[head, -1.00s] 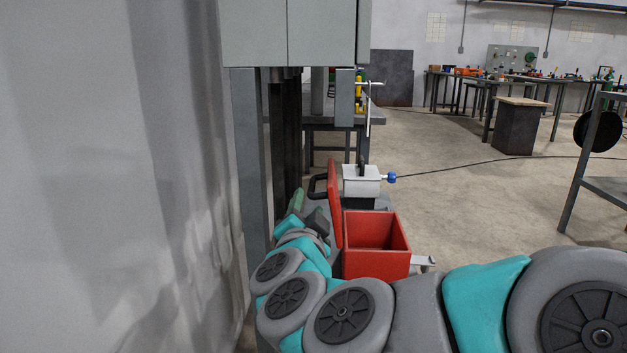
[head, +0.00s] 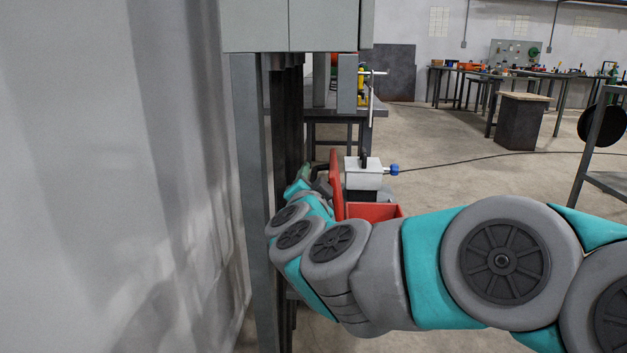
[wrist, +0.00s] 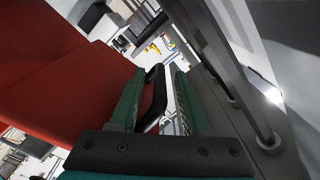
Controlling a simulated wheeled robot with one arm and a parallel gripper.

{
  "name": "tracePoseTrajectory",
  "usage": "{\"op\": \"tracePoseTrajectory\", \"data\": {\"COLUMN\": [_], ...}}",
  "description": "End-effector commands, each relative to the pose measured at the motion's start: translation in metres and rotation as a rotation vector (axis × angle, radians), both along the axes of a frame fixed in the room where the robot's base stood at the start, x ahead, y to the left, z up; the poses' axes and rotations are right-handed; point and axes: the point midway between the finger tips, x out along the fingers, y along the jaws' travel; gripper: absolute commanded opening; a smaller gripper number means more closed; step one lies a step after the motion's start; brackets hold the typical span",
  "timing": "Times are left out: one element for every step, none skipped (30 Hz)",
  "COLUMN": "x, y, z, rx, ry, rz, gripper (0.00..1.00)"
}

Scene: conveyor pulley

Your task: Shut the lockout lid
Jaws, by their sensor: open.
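The red lockout lid (head: 336,186) stands upright, open, at the left edge of the red box (head: 375,211). My arm hides most of the box. In the wrist view the lid's red face (wrist: 75,95) fills the left side. Its black handle (wrist: 154,98) shows between the two green fingers of my gripper (wrist: 158,88), which is open. I cannot tell whether a finger touches the handle. In the head view my gripper (head: 303,174) is at the lid's left, partly hidden by my wrist.
A grey cabinet (head: 300,25) on posts stands above and left of the lid, close to my arm. A white block with a blue knob (head: 378,170) sits behind the box. Grey posts (wrist: 222,60) run close to the right of my gripper. Open floor lies to the right.

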Motion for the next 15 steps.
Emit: {"op": "tracePoseTrajectory", "data": {"x": [-0.0001, -0.0002, -0.0003, -0.0003, -0.0003, -0.0003, -0.0004, -0.0004, -0.0004, -0.0004, -0.0004, -0.0005, -0.0005, -0.0005, -0.0005], "y": [0.0, 0.0, 0.0, 0.0001, 0.0, 0.0001, 0.0001, 0.0001, 0.0001, 0.0001, 0.0001, 0.0001, 0.0002, 0.0002, 0.0003], "z": [0.0003, 0.0003, 0.0003, 0.0002, 0.0003, 0.0002, 0.0004, 0.0004, 0.0003, 0.0004, 0.0004, 0.0006, 0.0006, 0.0009, 0.0011], "rx": [0.0, 0.0, 0.0, 0.0, 0.0, 0.0, 0.0, 0.0, 0.0, 0.0, 0.0, 0.0, 0.0, 0.0, 0.0], "ry": [0.0, 0.0, 0.0, 0.0, 0.0, 0.0, 0.0, 0.0, -0.001, -0.001, -0.001, -0.001, -0.001, -0.001, -0.001], "rz": [0.0, 0.0, 0.0, 0.0, 0.0, 0.0, 0.0, 0.0, 0.001, 0.001, 0.001, 0.001, 0.001, 0.001, 0.001], "gripper": [0.47, 0.47, 0.47, 0.46, 0.43, 0.38, 0.35, 0.31, 0.27, 0.23, 0.2, 0.16, 0.12, 0.09, 0.04]}}
